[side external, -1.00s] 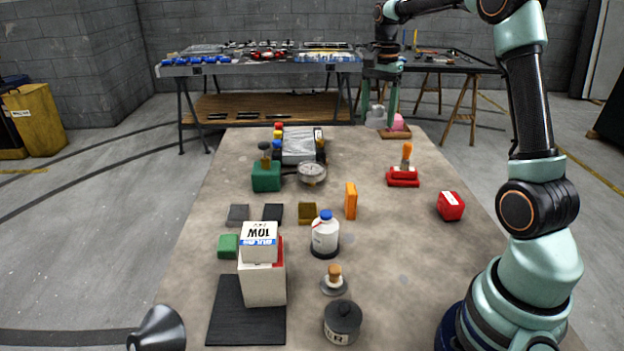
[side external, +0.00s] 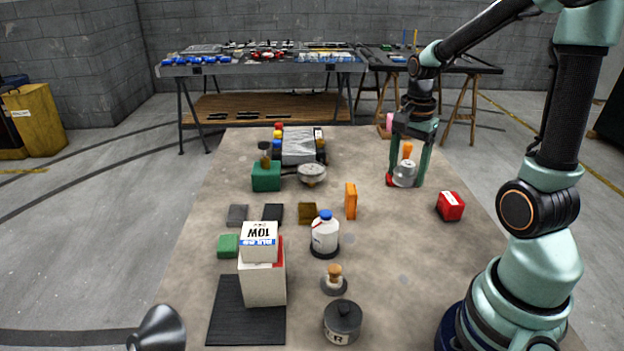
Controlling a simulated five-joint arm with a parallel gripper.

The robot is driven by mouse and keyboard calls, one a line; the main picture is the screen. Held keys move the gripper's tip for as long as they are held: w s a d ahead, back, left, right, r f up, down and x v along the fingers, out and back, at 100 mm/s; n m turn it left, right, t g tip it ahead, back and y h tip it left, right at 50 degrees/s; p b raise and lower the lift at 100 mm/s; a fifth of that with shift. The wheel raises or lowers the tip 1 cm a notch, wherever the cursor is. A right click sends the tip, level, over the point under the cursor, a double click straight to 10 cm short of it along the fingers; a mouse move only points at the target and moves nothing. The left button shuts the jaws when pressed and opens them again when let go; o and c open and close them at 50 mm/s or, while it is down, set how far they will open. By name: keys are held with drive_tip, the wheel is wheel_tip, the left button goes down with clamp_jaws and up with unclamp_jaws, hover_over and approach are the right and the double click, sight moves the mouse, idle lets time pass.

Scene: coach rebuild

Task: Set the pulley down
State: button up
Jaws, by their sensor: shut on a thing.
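The pulley (side external: 404,175) is a small, grey metallic round piece at the right of the bench, toward the far half. My gripper (side external: 407,178) points down with its green fingers on either side of the pulley and is shut on it. The pulley hangs low between the fingertips, and I cannot tell whether it touches anything below. It overlaps a red block (side external: 389,180) with an orange-topped peg (side external: 407,148), which is mostly hidden behind the pulley and fingers.
A red box (side external: 451,206) lies to the right and an orange block (side external: 351,201) stands to the left. A white bottle (side external: 325,235), a dial gauge (side external: 312,174) and a green block (side external: 266,177) are further left. The bench top (side external: 400,265) is bare in front.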

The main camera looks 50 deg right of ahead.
sight(395, 233)
wheel_tip(395, 233, down, 15)
drive_tip(key=shift+r, duration=0.1)
idle(0.4)
drive_tip(key=shift+f, duration=0.2)
drive_tip(key=o, duration=1.5)
drive_tip(key=shift+r, duration=0.1)
wheel_tip(395, 233, up, 12)
drive_tip(key=shift+r, duration=0.1)
drive_tip(key=a+r+n+t, duration=0.5)
drive_tip(key=a+r+n, duration=0.7)
drive_tip(key=a+n, duration=0.5)
drive_tip(key=shift+r+n+t, duration=0.25)
drive_tip(key=shift+n+t, duration=0.05)
drive_tip(key=shift+n, duration=0.2)
